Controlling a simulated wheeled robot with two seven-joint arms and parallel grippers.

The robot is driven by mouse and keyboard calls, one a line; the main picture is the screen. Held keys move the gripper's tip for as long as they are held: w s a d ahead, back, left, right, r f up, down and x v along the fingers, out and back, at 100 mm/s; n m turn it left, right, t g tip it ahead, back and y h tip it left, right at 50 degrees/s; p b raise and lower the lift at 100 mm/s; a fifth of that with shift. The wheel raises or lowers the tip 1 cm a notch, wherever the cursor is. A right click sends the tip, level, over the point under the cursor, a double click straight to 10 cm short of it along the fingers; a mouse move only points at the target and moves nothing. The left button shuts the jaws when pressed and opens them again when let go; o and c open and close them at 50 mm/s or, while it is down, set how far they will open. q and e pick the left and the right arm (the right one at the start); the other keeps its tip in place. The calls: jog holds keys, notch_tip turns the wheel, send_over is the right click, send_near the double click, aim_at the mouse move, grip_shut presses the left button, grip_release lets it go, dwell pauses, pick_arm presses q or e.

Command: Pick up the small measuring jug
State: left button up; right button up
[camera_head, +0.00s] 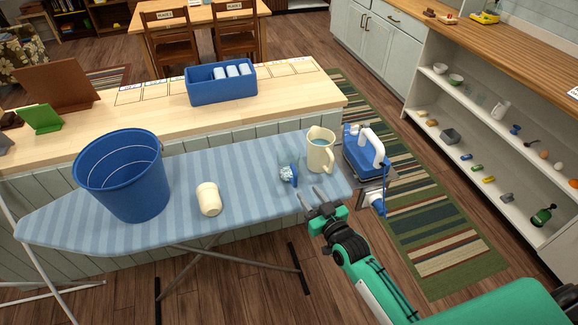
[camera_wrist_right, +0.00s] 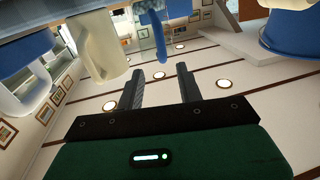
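A cream jug (camera_head: 319,156) with a handle and spout stands upright near the right end of the blue striped ironing board (camera_head: 245,195). Something blue shows inside its mouth. It also shows in the right wrist view as a large cream shape (camera_wrist_right: 95,45) at the upper left. My right gripper (camera_head: 310,194) is at the board's front edge, nearer than the jug and apart from it. In the right wrist view its two fingers (camera_wrist_right: 160,75) are spread with nothing between them. My left gripper is not in view.
A cream cup (camera_head: 208,199) and blue bucket (camera_head: 125,177) stand farther left.

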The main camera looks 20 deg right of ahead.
aim_at(295, 186)
jog(key=x, duration=0.3)
jog(key=shift+w+p, duration=0.2)
jog(key=shift+p, duration=0.1)
jog(key=shift+w+a+p, duration=0.25)
jog(key=shift+w+p, duration=0.15)
jog(key=shift+w, duration=0.15)
jog(key=p+x, duration=0.1)
jog(key=x, duration=0.2)
jog(key=shift+a+f, duration=0.1)
jog(key=shift+f, duration=0.05)
jog(key=shift+w+a+f, duration=0.1)
jog(key=shift+w+f, duration=0.05)
jog(key=shift+w, duration=0.35)
grip_shut()
